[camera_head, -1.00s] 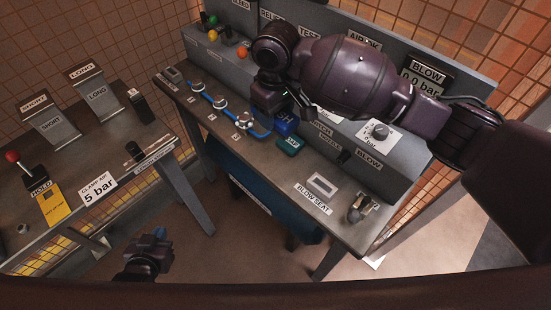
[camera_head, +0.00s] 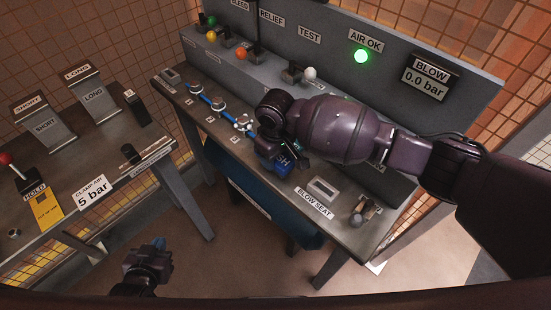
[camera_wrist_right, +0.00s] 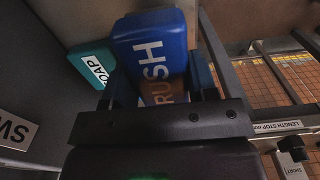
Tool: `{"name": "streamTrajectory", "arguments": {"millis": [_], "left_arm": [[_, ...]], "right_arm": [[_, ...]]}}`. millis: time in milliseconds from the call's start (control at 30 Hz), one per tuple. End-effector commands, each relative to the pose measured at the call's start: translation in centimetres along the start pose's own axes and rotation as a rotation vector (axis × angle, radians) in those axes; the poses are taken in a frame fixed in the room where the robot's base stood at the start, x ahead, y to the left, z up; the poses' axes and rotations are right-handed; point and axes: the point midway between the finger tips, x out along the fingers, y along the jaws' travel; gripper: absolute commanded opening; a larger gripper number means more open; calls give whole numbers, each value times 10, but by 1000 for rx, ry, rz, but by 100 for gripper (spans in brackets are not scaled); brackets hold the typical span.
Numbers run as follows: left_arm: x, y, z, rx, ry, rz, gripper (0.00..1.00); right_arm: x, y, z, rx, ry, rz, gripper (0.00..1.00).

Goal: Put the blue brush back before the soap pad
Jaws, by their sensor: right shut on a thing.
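The blue brush (camera_wrist_right: 152,42), a block lettered BRUSH, is between the fingers of my right gripper (camera_wrist_right: 158,88) in the right wrist view. That gripper is shut on it. In the head view the brush (camera_head: 285,164) shows below my right gripper (camera_head: 272,150), over the front part of the bench. Whether it touches the bench I cannot tell. The teal soap pad (camera_wrist_right: 92,66) lies just left of the brush in the wrist view; my gripper and arm mostly hide it in the head view. My left gripper (camera_head: 158,246) hangs low, away from both benches; its jaw opening is unclear.
The bench (camera_head: 245,178) holds a blue rail with fittings (camera_head: 220,104) left of my right gripper. The BLOW SEAT plate (camera_head: 324,187) and a small metal fixture (camera_head: 365,212) are to the right. A sloped panel stands behind. Another bench (camera_head: 75,170) is at left.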

Motion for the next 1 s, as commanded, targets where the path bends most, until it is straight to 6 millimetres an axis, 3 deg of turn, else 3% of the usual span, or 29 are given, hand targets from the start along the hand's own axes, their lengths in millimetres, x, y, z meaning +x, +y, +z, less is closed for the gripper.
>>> {"name": "streamTrajectory", "arguments": {"millis": [133,533,567,700,1000], "left_arm": [[2,0,4,0,-2,1,0],[3,0,2,1,0,1,0],[3,0,2,1,0,1,0],[3,0,2,1,0,1,0],[2,0,3,1,-2,1,0]], "right_arm": [[18,0,0,0,-1,0,27],[22,0,0,0,1,0,27],[21,0,0,0,1,0,57],[21,0,0,0,1,0,78],[20,0,0,0,1,1,78]]}}
